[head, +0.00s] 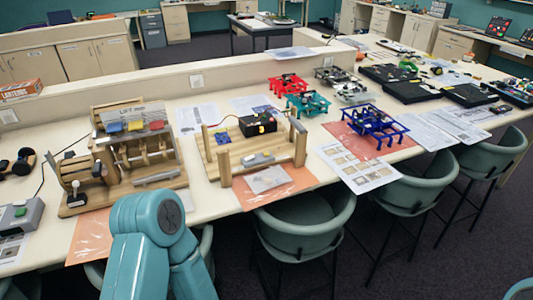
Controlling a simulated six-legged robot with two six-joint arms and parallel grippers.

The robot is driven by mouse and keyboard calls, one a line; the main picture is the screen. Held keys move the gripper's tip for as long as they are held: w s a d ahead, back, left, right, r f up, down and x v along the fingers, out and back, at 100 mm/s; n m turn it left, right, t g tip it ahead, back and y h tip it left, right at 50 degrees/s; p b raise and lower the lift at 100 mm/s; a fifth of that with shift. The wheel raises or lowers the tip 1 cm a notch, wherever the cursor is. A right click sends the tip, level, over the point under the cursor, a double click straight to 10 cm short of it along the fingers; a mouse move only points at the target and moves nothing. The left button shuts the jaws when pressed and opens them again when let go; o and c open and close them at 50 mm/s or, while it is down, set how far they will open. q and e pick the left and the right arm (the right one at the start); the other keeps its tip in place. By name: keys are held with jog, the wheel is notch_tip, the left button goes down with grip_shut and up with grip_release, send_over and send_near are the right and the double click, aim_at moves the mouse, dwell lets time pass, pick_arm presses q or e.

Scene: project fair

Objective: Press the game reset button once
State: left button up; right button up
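A grey box (22,216) with a green button (20,211) on top stands at the far left of the bench, partly cut off by the picture edge. A teal link of my arm (145,250) shows at the bottom, in front of the bench. Neither gripper is in view.
A second wooden frame (250,155) with a black box stands mid-bench on an orange sheet. Red, green and blue small frames (375,125) and papers lie further right. Teal chairs (305,220) stand along the front edge. A low ledge runs behind the bench.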

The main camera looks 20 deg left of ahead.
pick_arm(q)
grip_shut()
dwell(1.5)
